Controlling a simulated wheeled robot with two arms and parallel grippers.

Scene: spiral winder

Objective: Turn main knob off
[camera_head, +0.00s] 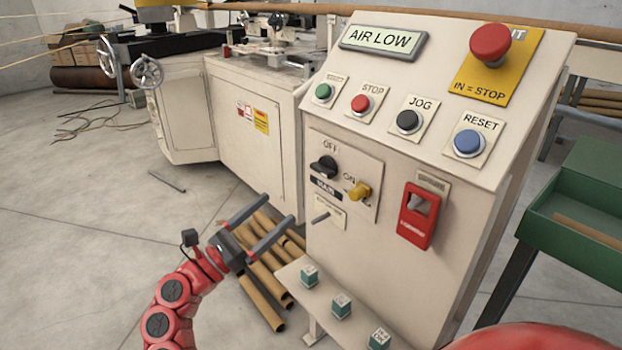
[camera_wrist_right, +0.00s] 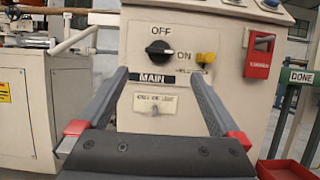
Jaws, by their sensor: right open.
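The black main knob (camera_head: 324,167) is on the front panel of the cream control cabinet, between the OFF label above it and the ON label to its right. In the right wrist view the knob (camera_wrist_right: 159,51) has its bar lying roughly level, with a pale mark at its right end toward ON. The MAIN label (camera_wrist_right: 152,79) sits below it. My right gripper (camera_head: 279,208) is open and empty, in front of and lower left of the knob in the head view. In the wrist view its fingers (camera_wrist_right: 157,71) spread either side of the knob, apart from it. My left gripper is not in view.
A yellow knob (camera_head: 360,191) is right of the main knob, and a red lockout-like box (camera_head: 419,215) is farther right. Push buttons and a red stop button (camera_head: 490,44) are above. A shelf with small blocks (camera_head: 340,306) juts out below. Cardboard tubes (camera_head: 262,280) lie on the floor.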

